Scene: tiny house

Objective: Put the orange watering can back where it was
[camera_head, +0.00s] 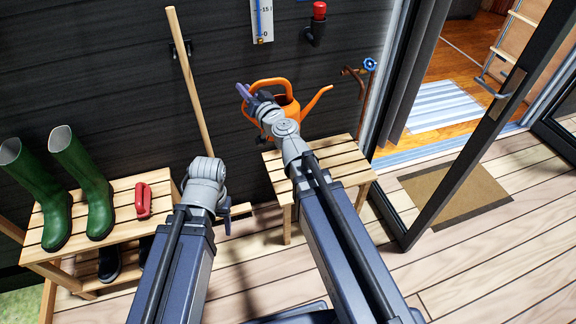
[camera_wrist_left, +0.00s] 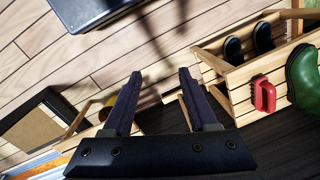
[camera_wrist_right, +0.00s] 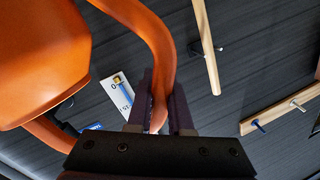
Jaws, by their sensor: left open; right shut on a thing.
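The orange watering can (camera_head: 290,108) is in front of the dark wall, over the back of the small slatted wooden stool (camera_head: 345,155), its spout pointing right. My right gripper (camera_head: 246,92) is shut on the can's handle; the right wrist view shows the handle (camera_wrist_right: 160,45) between the fingers and the can's body (camera_wrist_right: 40,50) at left. My wrist hides the can's lower part, so I cannot tell whether it touches the stool. My left gripper (camera_head: 226,208) is low between the stool and the bench, open and empty; its spread fingers (camera_wrist_left: 160,85) show in the left wrist view.
A slatted bench (camera_head: 85,242) at left carries green boots (camera_head: 85,180) and a red brush (camera_head: 143,200). A wooden pole (camera_head: 190,85) leans on the wall. A tap with blue handle (camera_head: 369,65) is right of the can. The open glass door (camera_head: 470,120) stands at right.

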